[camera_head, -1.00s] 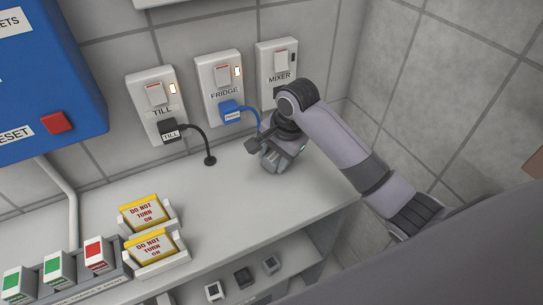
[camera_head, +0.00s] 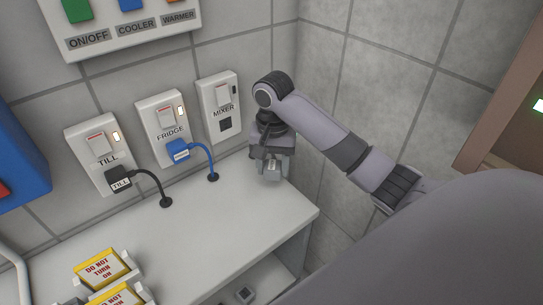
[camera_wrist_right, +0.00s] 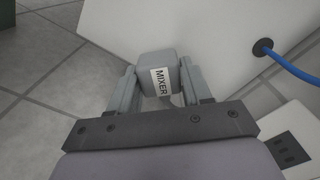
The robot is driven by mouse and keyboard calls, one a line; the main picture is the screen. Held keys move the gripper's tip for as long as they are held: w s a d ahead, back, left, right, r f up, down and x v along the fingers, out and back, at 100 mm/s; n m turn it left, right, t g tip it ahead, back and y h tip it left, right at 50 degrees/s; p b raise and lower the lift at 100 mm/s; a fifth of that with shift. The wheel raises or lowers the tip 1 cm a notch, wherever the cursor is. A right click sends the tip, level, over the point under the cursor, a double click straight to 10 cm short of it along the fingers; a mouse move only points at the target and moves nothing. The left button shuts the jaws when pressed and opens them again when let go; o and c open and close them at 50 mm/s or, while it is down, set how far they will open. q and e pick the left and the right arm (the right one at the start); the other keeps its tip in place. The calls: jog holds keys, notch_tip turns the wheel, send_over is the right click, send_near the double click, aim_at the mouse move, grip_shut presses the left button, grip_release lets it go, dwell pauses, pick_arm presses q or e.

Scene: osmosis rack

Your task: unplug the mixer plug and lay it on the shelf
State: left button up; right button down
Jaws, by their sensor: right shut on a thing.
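The mixer plug (camera_wrist_right: 160,75) is a grey block with a white MIXER label, seen in the right wrist view. My right gripper (camera_wrist_right: 158,92) is shut on it, one finger on each side. In the head view my right gripper (camera_head: 270,170) points down over the right end of the white shelf (camera_head: 215,225). The mixer socket (camera_head: 225,124) on the wall is empty, with its dark opening showing. From these views I cannot tell whether the plug touches the shelf. My left gripper is not in view.
Left of the mixer socket, the fridge plug (camera_head: 178,151) with its blue cable and the black till plug (camera_head: 119,181) sit in their sockets. Yellow DO NOT TURN ON tags (camera_head: 102,267) stand at the front left. The shelf's middle is clear. A side wall rises at right.

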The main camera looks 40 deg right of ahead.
aim_at(273, 190)
jog(key=shift+f, duration=2.65)
grip_release()
jog(key=shift+r, duration=4.5)
